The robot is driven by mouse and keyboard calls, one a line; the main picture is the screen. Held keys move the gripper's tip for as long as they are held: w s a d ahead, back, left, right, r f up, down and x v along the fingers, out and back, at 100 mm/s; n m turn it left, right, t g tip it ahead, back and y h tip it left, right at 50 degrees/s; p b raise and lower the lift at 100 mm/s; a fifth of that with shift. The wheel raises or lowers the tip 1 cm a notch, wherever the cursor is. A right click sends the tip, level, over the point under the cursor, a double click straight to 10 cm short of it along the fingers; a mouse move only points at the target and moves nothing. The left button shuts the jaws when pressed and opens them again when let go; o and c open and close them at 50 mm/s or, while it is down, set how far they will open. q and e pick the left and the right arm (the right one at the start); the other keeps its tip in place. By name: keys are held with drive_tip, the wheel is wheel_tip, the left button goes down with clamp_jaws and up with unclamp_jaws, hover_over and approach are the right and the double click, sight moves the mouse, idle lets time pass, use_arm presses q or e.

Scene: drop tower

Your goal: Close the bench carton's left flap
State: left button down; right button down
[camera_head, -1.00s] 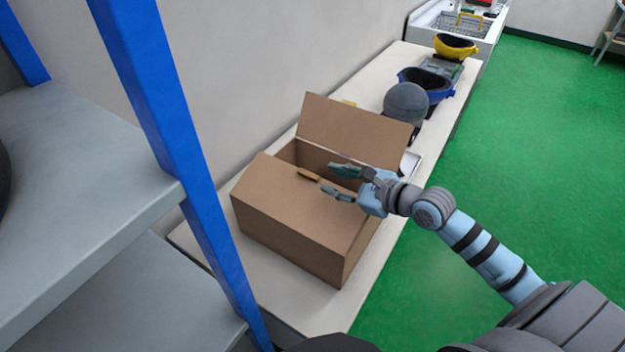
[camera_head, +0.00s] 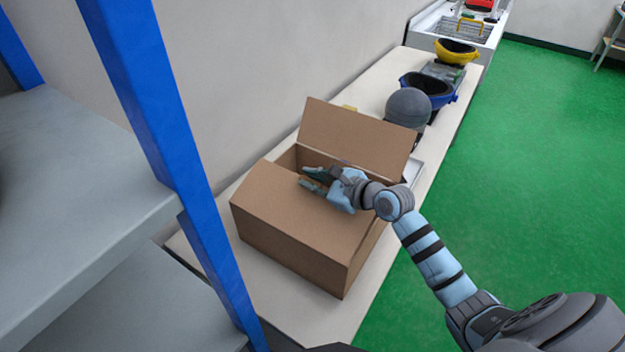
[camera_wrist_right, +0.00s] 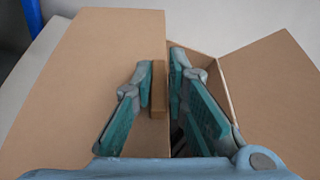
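The cardboard carton (camera_head: 290,238) stands on the bench. Its left flap (camera_head: 295,208) lies roughly level over the near side of the top; it also shows in the wrist view (camera_wrist_right: 90,80). A small brown tab (camera_wrist_right: 158,90) is at its inner edge. My right gripper (camera_head: 307,176) is at that edge; in the wrist view its fingers (camera_wrist_right: 160,72) flank the tab closely and appear shut on it. The opposite flap (camera_head: 355,135) stands up and leans outward, leaving a gap into the carton. My left gripper is not in view.
A blue-posted grey shelf (camera_head: 170,130) stands close at the left. Beyond the carton, the bench (camera_head: 355,90) holds a dark grey ball-shaped thing (camera_head: 408,106), a blue bin (camera_head: 430,84) and a yellow bin (camera_head: 456,50). Green floor (camera_head: 530,180) lies open at the right.

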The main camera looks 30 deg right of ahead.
drive_tip(key=shift+f, duration=0.1)
drive_tip(key=f+b, duration=0.1)
drive_tip(key=d+f+m+y+b, duration=0.1)
drive_tip(key=f+b, duration=0.1)
drive_tip(key=f+m+g+b, duration=0.1)
drive_tip(key=f+b, duration=0.1)
drive_tip(key=shift+w+d+f, duration=0.2)
drive_tip(key=shift+d+f, duration=0.05)
drive_tip(key=shift+d, duration=0.05)
drive_tip(key=c, duration=2)
unclamp_jaws()
drive_tip(key=o, duration=0.3)
drive_tip(key=shift+s, duration=0.1)
drive_tip(key=shift+o, duration=0.3)
drive_tip(key=shift+s+a+r, duration=0.15)
drive_tip(key=shift+a+r, duration=0.05)
drive_tip(key=shift+w+d+f, duration=0.15)
drive_tip(key=shift+w+d, duration=0.15)
drive_tip(key=shift+w, duration=0.05)
